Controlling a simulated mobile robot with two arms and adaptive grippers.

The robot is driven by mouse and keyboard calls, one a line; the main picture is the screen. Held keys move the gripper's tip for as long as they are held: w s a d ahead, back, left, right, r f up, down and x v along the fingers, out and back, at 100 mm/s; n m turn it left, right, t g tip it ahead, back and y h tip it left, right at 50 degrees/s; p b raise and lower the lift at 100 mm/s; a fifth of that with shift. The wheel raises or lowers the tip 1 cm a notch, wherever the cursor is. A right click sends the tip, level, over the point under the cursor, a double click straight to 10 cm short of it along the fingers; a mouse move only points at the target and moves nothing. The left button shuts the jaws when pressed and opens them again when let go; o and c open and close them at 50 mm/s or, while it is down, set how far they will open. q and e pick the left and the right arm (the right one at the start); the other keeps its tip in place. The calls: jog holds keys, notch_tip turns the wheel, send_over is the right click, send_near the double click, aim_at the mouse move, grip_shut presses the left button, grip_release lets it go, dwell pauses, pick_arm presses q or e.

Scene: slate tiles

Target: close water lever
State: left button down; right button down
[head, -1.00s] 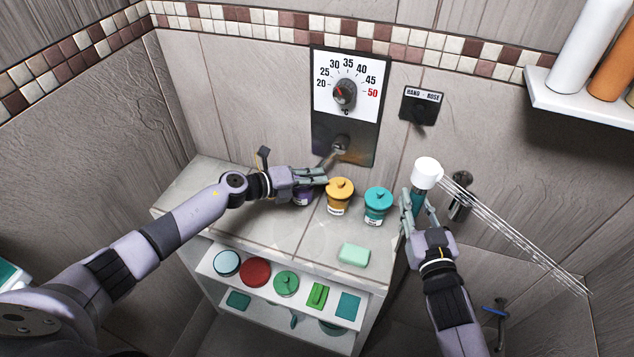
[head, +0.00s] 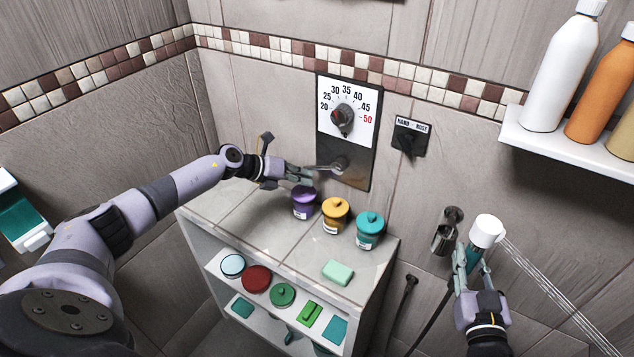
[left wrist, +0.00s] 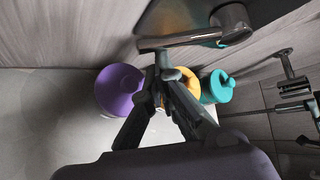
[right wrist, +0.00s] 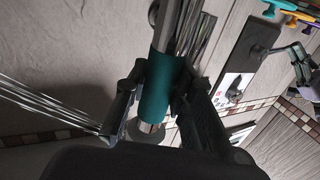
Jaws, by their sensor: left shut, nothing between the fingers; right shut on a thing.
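The water lever (head: 325,168) sticks out leftward, nearly level, from its hub on the dark lower part of the wall panel; it also shows in the left wrist view (left wrist: 185,39). My left gripper (head: 312,176) is shut and empty, its fingertips just under the lever's free end. In the left wrist view the fingertips (left wrist: 165,70) are right by the bar; I cannot tell if they touch. My right gripper (head: 468,262) is shut on the teal handle of the hand shower (head: 487,231), which sprays water to the lower right. The teal handle fills its fingers (right wrist: 155,88).
Purple (head: 303,203), yellow (head: 335,214) and teal (head: 369,229) jars stand on the cabinet top (head: 285,240), close below the left gripper. A soap bar (head: 338,272) lies in front. The temperature dial (head: 342,118), hand-rose switch (head: 411,138), shower holder (head: 445,232) and bottle shelf (head: 570,150) are on the wall.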

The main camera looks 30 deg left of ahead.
aim_at(310, 168)
pick_arm(q)
jog(key=shift+a+r, duration=0.7)
jog(key=shift+r, duration=0.15)
jog(key=shift+d+r+p, duration=0.1)
jog(key=shift+r+p, duration=0.35)
jog(key=shift+r, duration=0.15)
jog(key=shift+w+r, duration=0.1)
jog(key=shift+r, duration=0.15)
